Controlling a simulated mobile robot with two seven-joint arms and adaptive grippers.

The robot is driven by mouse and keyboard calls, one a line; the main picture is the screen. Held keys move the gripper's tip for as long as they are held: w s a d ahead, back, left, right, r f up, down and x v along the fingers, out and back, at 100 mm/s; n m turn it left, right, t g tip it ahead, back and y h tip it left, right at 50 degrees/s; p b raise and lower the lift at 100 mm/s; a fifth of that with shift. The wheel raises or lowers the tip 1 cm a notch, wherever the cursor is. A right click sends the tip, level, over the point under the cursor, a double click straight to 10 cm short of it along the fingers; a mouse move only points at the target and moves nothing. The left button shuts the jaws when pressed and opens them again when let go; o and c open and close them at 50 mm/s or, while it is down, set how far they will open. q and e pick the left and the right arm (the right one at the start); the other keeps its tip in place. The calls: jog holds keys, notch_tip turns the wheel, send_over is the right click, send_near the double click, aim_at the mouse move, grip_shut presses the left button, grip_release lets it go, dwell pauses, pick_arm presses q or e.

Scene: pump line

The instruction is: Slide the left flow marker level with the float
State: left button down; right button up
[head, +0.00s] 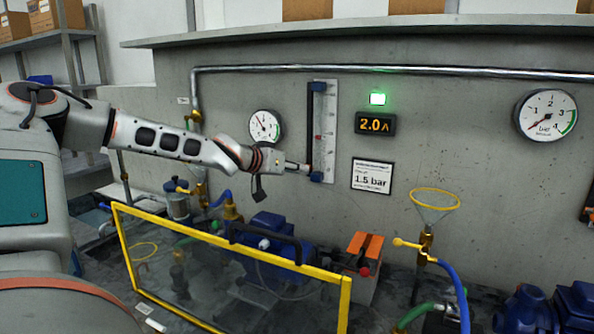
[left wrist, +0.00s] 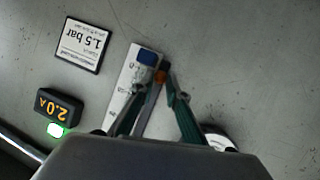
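The flow meter is a tall strip on the concrete wall, with a white scale plate (head: 329,125), a dark tube (head: 310,125) and blue end blocks. The lower blue block (head: 317,177) also shows in the left wrist view (left wrist: 146,57). My left gripper (head: 308,168) is at the meter's lower end, just above that block. In the left wrist view its fingers (left wrist: 158,76) converge to a narrow gap around a small orange-brown piece (left wrist: 160,77), perhaps the flow marker. I cannot tell whether they grip it. The float is not clearly distinguishable. My right gripper is not in view.
A pressure gauge (head: 265,126) hangs left of the meter, a 2.0 A display (head: 375,124) and 1.5 bar sign (head: 372,176) right. A yellow-framed clear guard (head: 347,305) stands below, before blue pumps and pipes. A metal pipe (head: 420,71) runs above.

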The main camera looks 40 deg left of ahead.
pick_arm(q)
notch_tip(320, 180, up, 11)
jog(key=p, duration=0.5)
jog(key=shift+f, duration=0.15)
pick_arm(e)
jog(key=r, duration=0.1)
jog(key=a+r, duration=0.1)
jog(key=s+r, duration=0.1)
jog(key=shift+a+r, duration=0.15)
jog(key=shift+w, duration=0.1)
pick_arm(q)
jog(key=c, duration=2)
grip_release()
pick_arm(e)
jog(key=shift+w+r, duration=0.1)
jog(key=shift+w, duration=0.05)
pick_arm(q)
jog(key=v, duration=1.2)
